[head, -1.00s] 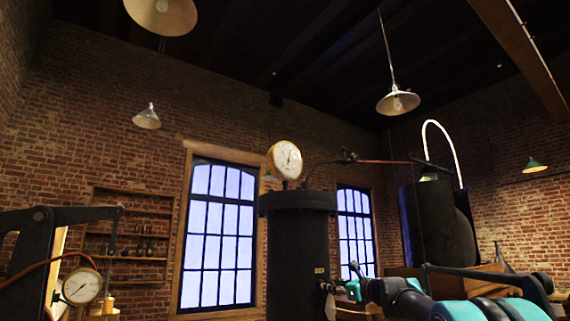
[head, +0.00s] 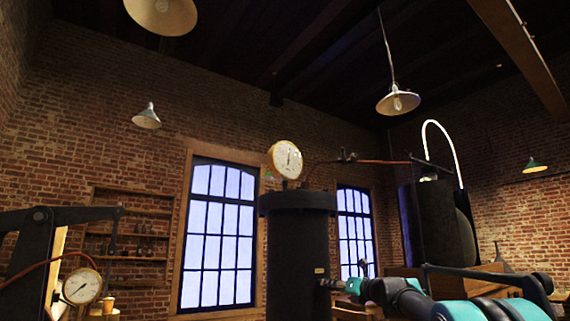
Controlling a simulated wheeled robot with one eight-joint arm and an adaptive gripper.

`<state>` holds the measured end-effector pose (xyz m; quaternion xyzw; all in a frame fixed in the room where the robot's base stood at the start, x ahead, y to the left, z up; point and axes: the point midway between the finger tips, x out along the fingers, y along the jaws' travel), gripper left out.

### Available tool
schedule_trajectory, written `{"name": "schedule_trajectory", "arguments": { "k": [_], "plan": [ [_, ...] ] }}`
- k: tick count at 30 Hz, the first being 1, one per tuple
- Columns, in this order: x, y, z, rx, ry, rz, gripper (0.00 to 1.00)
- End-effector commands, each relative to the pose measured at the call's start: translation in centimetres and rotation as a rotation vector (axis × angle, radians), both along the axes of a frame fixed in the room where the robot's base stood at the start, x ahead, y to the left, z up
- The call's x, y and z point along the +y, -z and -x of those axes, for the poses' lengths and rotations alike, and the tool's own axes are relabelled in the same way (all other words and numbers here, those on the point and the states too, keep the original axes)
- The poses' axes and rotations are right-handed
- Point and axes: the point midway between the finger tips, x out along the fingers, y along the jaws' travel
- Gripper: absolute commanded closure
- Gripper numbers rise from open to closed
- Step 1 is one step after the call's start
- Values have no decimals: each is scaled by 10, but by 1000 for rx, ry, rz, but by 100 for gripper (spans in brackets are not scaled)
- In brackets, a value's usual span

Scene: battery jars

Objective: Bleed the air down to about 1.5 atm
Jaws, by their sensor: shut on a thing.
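A tall black cylinder (head: 292,250) with a wide flanged top stands in the middle of the head view. A round white-faced gauge (head: 286,159) with a brass rim sits on top of it. Its needle stands near upright; the figures are too small to read. My gripper (head: 328,284) reaches in from the right, low on the cylinder's right side. It is shut on a small fitting there, which the fingers mostly hide. A small brass plate (head: 319,271) shows on the cylinder just above the fingers.
A second gauge (head: 81,286) hangs by a dark lever frame (head: 40,245) at the lower left. A copper pipe (head: 385,161) runs right from a fitting above the cylinder towards a large dark vessel (head: 432,222). Shelves (head: 130,235) with small jars line the brick wall.

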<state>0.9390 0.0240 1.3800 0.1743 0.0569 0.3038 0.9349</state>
Motion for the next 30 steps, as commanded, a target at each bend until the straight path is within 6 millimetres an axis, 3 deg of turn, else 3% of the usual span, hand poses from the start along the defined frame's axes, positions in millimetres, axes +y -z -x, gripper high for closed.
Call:
{"name": "schedule_trajectory", "arguments": {
  "k": [1,8,20,30],
  "plan": [
    [0,0,0,0,0,0,68],
    [0,0,0,-1,0,1,40],
    [-3,0,4,-2,1,1,40],
    [-24,0,32,-2,1,1,40]
  ]
}}
